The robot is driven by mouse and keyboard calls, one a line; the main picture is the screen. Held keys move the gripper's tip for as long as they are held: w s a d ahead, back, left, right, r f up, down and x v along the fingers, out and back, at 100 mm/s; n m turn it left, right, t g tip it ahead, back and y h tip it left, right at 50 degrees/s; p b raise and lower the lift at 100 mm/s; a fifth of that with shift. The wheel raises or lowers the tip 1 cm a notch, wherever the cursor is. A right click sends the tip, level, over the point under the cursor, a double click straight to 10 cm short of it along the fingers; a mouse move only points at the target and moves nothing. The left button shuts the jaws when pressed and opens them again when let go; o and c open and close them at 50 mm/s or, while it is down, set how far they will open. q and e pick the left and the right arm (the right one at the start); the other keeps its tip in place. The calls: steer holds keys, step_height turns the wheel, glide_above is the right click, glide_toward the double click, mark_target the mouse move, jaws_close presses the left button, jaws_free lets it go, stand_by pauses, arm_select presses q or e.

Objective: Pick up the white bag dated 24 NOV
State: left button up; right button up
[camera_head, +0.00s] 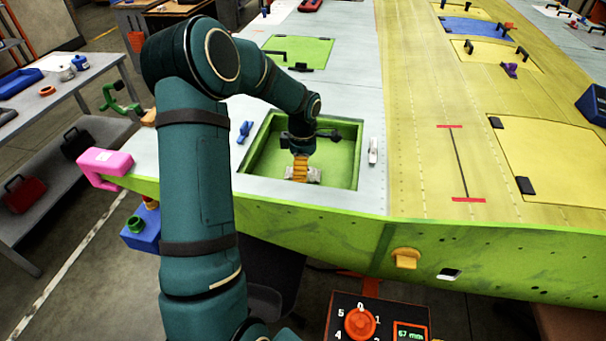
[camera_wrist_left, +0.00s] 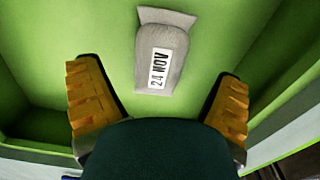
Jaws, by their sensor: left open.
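The bag dated 24 NOV (camera_wrist_left: 173,48) lies on the floor of the green recess (camera_wrist_left: 105,30). In the left wrist view it is pale grey-white with a white label reading 24 NOV. In the head view only parts of the bag (camera_head: 315,175) show below my gripper. My left gripper (camera_wrist_left: 158,105) is open, its two orange ribbed fingers apart, with the bag ahead of and between their tips. In the head view my left gripper (camera_head: 300,168) reaches down into the recess (camera_head: 345,165). I cannot tell whether it touches the bag. My right gripper is not in view.
The recess has raised green walls close around my gripper. A white item (camera_head: 373,150) lies to its right and a blue clip (camera_head: 244,131) to its left on the wing. A pink clamp (camera_head: 105,166) grips the wing's left edge. A control box (camera_head: 375,322) stands in front.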

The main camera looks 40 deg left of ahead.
arm_select(q)
step_height(320, 180, down, 3)
steer(key=shift+w+f, duration=0.1)
steer(key=c, duration=1.3)
